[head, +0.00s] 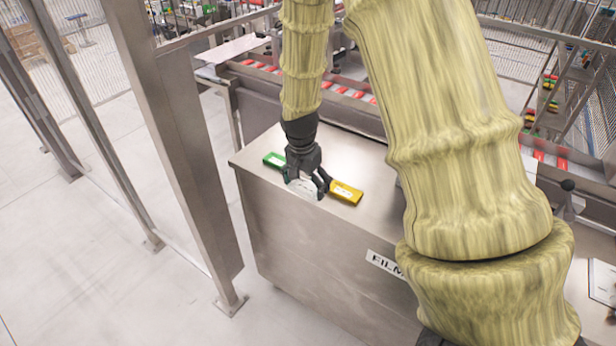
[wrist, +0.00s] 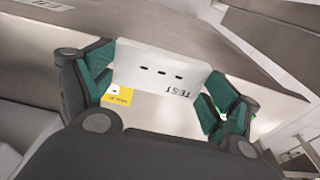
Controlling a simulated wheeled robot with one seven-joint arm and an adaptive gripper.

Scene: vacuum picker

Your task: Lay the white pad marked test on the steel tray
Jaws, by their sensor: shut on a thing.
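The white pad marked TEST (wrist: 165,98) is between the green-lined fingers of my gripper (wrist: 165,92) in the wrist view. In the head view the white pad (head: 304,188) hangs below my gripper (head: 308,182), over the front part of the steel cabinet top. My gripper is shut on it. I cannot tell whether the pad touches the surface. I cannot make out a separate steel tray.
A green piece (head: 273,160) lies left of the pad and a yellow piece (head: 346,192) lies right of it on the steel cabinet (head: 350,160). A conveyor with red items (head: 350,93) runs behind. A steel post (head: 180,140) stands left. The floor (head: 80,250) is clear.

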